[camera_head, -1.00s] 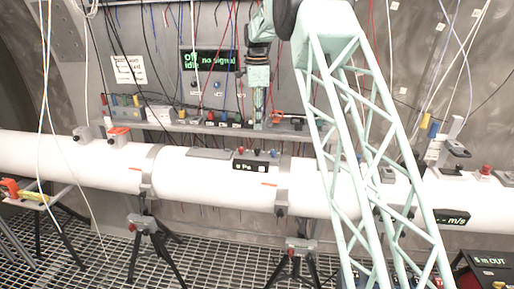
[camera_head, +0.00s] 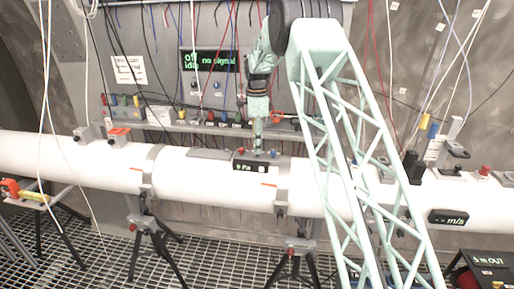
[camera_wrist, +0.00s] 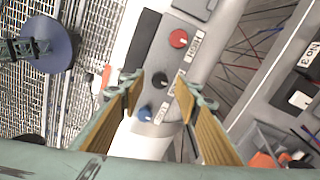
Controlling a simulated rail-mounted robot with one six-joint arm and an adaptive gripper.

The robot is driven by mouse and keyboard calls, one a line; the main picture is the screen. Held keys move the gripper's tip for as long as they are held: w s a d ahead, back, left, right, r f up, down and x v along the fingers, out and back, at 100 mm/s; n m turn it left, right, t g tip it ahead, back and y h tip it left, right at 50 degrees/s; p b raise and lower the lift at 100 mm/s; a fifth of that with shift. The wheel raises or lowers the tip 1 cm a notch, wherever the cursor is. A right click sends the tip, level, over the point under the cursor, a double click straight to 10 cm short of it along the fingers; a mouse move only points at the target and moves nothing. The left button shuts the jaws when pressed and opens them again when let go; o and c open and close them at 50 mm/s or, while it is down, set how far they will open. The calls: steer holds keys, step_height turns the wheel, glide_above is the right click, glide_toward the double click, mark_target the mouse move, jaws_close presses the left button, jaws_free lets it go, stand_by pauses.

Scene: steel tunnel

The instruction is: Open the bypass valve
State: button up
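A grey panel on the white pipe carries a red knob (camera_wrist: 179,39), a black knob (camera_wrist: 160,80) and a blue knob (camera_wrist: 145,113) in a row. In the head view the panel's display box (camera_head: 250,167) reads "0 Pa". My gripper (camera_wrist: 160,84) is open and empty, its fingers on either side of the black knob in the wrist view. In the head view my gripper (camera_head: 258,149) points down just above the panel and partly hides the knobs.
The white pipe (camera_head: 210,175) runs across the view on tripod stands. Behind it is a shelf (camera_head: 190,126) with small devices and hanging cables. A red-handled device (camera_head: 120,133) sits on the pipe further left.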

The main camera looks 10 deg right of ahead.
steer(key=shift+f, duration=0.6)
steer(key=shift+c, duration=0.5)
steer(key=c, duration=0.7)
steer(key=shift+c, duration=0.2)
